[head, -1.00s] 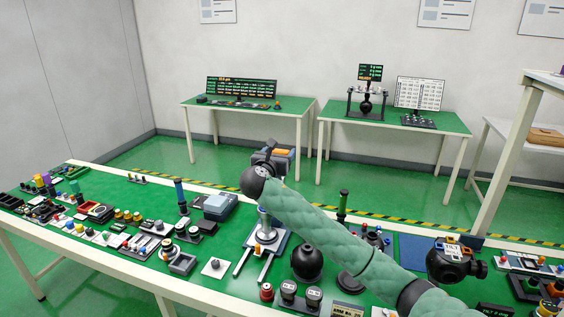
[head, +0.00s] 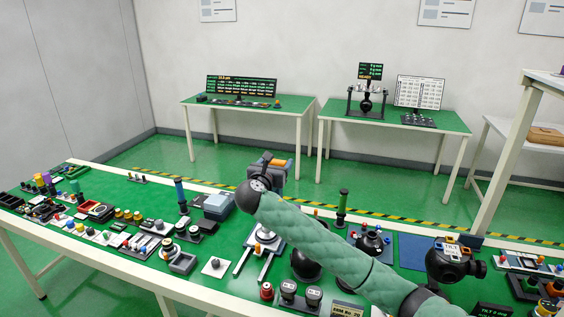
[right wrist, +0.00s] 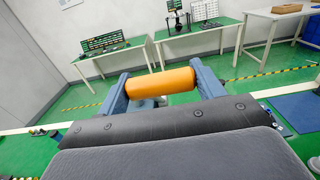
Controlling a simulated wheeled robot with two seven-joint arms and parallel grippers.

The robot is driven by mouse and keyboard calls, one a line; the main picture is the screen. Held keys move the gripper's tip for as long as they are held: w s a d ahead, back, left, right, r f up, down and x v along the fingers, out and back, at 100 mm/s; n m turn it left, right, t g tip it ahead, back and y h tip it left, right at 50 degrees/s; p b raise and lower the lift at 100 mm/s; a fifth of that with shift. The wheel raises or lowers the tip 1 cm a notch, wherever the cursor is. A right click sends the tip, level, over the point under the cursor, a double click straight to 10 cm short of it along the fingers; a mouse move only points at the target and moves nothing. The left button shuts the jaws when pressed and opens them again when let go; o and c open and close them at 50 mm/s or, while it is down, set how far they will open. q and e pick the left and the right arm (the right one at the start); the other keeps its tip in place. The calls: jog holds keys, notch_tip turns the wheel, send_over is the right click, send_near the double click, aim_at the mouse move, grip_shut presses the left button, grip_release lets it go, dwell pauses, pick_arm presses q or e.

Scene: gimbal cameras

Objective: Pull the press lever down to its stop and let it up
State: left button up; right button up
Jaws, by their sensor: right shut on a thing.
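The press lever's orange handle (head: 278,162) shows at the far side of my right wrist in the head view. In the right wrist view the orange handle (right wrist: 162,82) lies crosswise between two blue-grey side pieces. My right gripper (head: 270,164) is shut on the handle. The wrist and forearm hide much of the press. A pale round part and the base (head: 262,240) show below the wrist, on the green bench. The lever's stop cannot be made out. My left gripper is not in view.
A grey-blue box (head: 217,206) and a blue upright handle (head: 181,196) stand left of the press. A dark ball (head: 305,265) is partly behind my forearm. Many small parts crowd the bench's left.

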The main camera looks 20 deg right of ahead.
jog(key=shift+s+a+f, duration=0.1)
jog(key=shift+s+f, duration=0.05)
jog(key=shift+f, duration=0.05)
jog(key=shift+s+a+f, duration=0.3)
jog(key=shift+s+f, duration=0.1)
jog(key=shift+f, duration=0.1)
jog(key=shift+s+a+f, duration=0.25)
jog(key=shift+s+f, duration=0.1)
jog(key=shift+f, duration=0.2)
jog(key=shift+s+a+f, duration=0.25)
jog(key=shift+s+f, duration=0.1)
jog(key=shift+f, duration=0.2)
jog(key=shift+s+a+f, duration=0.2)
jog(key=shift+s+f, duration=0.15)
jog(key=shift+f, duration=0.25)
jog(key=shift+s+a+f, duration=0.15)
jog(key=shift+s+f, duration=0.05)
jog(key=shift+f, duration=0.25)
jog(key=shift+s+a+f, duration=0.15)
jog(key=shift+s+f, duration=0.05)
jog(key=shift+f, duration=0.2)
